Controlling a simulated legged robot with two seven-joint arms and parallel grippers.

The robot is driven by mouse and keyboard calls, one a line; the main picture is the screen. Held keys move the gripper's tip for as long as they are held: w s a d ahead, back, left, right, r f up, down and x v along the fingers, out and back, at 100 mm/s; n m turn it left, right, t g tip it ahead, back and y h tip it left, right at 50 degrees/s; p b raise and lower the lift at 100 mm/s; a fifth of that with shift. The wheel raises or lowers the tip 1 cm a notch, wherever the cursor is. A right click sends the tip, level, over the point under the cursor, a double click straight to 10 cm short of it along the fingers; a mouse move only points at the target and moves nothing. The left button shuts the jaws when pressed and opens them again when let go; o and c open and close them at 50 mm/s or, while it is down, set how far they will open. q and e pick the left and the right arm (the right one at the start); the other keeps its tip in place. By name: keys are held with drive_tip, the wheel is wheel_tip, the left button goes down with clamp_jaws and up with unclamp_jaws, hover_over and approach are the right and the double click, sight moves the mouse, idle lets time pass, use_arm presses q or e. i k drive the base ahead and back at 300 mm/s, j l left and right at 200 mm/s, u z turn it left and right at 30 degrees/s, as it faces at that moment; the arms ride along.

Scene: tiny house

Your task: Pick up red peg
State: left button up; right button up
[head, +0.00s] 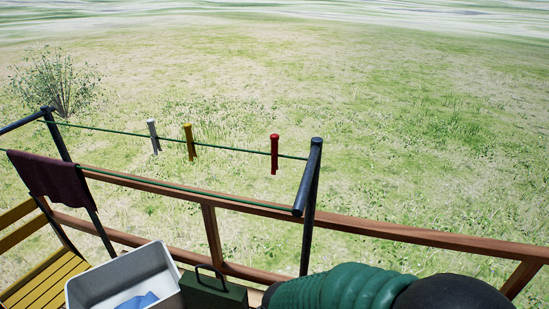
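The red peg (274,154) hangs upright on a green line (228,147), near the line's right end by a dark post. A yellow peg (190,142) and a white-grey peg (153,137) are on the same line to its left. Neither of my grippers shows in the head view, so I cannot see whether they are open or shut.
A dark metal frame (313,190) holds the line beside a wooden railing (212,235). A dark cloth (50,178) hangs at left. Below are a white bin (162,260) with blue cloth, a green box (215,293) and a yellow slatted bench (45,280). Grass lies beyond.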

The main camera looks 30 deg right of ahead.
sight(275, 156)
drive_tip(key=k+j+z, duration=0.1)
drive_tip(key=z, duration=0.6)
drive_tip(key=k+l, duration=0.05)
drive_tip(key=k, duration=0.05)
